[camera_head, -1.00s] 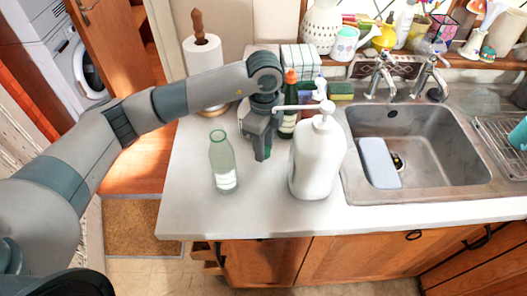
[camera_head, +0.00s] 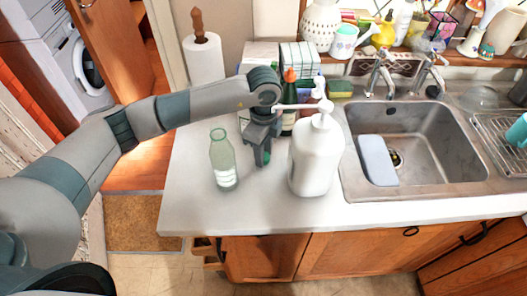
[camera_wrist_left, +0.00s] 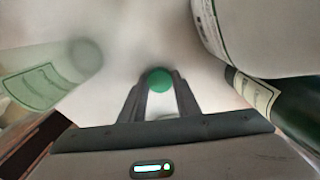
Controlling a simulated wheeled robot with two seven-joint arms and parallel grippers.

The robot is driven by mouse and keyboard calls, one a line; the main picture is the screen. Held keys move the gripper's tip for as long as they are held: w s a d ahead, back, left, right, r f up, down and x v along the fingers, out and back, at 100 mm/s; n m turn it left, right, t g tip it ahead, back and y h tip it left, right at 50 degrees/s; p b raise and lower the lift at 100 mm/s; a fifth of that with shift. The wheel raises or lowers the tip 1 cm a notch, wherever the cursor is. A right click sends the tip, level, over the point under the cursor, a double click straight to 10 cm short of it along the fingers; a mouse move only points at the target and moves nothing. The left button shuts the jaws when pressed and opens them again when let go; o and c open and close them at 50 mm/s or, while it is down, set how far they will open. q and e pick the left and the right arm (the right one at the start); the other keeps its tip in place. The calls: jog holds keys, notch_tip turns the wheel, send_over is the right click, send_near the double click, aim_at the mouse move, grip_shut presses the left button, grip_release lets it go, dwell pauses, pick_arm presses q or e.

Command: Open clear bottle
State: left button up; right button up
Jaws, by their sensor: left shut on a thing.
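The clear bottle (camera_head: 222,170), pale green glass with a white label, stands upright on the white counter, left of my left gripper. No cap shows on its neck. In the left wrist view the bottle (camera_wrist_left: 45,88) lies at the left, with its blurred round mouth toward the camera. My left gripper (camera_head: 263,158) points down over the counter between this bottle and the large white pump bottle. It is shut on a small round green cap (camera_wrist_left: 160,79) at its fingertips, apart from the bottle. Whether the cap touches the counter is unclear. My right gripper is out of view.
The white pump bottle (camera_head: 317,155) stands close right of my left gripper. A paper towel roll (camera_head: 203,62) is at the back left, the sink (camera_head: 455,150) at the right. The front left counter is clear.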

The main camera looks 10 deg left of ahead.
pick_arm(q)
jog(key=shift+f, duration=0.2)
jog(key=o, duration=1.2)
jog(key=shift+c, duration=0.2)
jog(key=shift+r, duration=0.2)
jog(key=shift+r, duration=0.1)
jog(key=shift+r, duration=0.3)
notch_tip(320, 180, up, 11)
jog(key=b, duration=0.4)
jog(key=shift+r, duration=0.15)
